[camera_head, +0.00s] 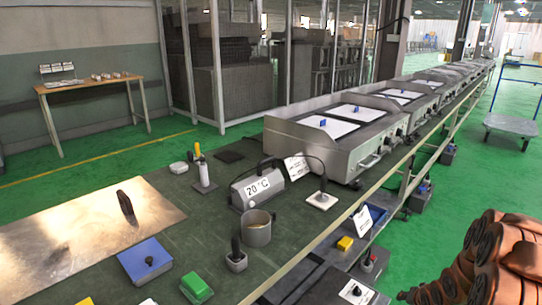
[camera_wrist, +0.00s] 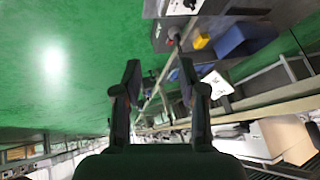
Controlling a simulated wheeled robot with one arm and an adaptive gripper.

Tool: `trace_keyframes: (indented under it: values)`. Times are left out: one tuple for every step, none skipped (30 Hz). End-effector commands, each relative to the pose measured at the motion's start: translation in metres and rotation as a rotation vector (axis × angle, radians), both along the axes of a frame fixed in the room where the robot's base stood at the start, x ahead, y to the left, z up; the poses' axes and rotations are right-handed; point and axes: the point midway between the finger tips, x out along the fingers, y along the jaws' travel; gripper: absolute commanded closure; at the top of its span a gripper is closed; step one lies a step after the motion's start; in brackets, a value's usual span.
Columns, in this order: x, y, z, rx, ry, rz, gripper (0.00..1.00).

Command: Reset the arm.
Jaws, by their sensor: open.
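My gripper (camera_wrist: 160,75) shows in the wrist view with its two dark fingers spread apart. Nothing is between the fingers, and green floor and the bench side show behind them. In the head view, my orange-brown arm (camera_head: 495,258) is folded at the lower right, over the green floor and to the right of the workbench. The gripper itself cannot be made out clearly there. The dark green workbench top (camera_head: 190,240) is left of the arm, and the arm appears apart from it.
A grey unit reading 20 °C (camera_head: 257,188), a metal cup (camera_head: 257,230), a blue block (camera_head: 145,262), a green block (camera_head: 196,287) and a metal plate (camera_head: 75,235) stand on the bench. A blue trolley (camera_head: 510,124) is far right. Green floor (camera_head: 450,205) between is clear.

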Motion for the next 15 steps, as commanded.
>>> trace_keyframes:
  values:
    - [-0.001,0.005,0.028,-0.024,0.019,0.013,0.59]
    - [-0.004,0.007,0.037,-0.035,0.036,0.018,0.59]
    - [-0.008,0.011,0.050,-0.050,0.058,0.026,0.59]
    - [-0.011,0.014,0.060,-0.062,0.076,0.032,0.59]
    - [-0.014,0.017,0.070,-0.073,0.090,0.038,0.59]
    - [-0.018,0.021,0.083,-0.085,0.111,0.045,0.59]
    - [-0.023,0.025,0.092,-0.095,0.130,0.052,0.59]
    - [-0.026,0.028,0.103,-0.104,0.144,0.057,0.59]
    - [-0.031,0.032,0.117,-0.116,0.164,0.065,0.59]
    - [-0.036,0.036,0.126,-0.124,0.182,0.070,0.59]
    - [-0.040,0.040,0.135,-0.132,0.196,0.077,0.59]
    - [-0.045,0.045,0.149,-0.141,0.216,0.084,0.59]
    - [-0.050,0.049,0.159,-0.148,0.231,0.091,0.59]
    - [-0.055,0.053,0.169,-0.154,0.245,0.097,0.59]
    - [-0.062,0.059,0.181,-0.161,0.267,0.104,0.59]
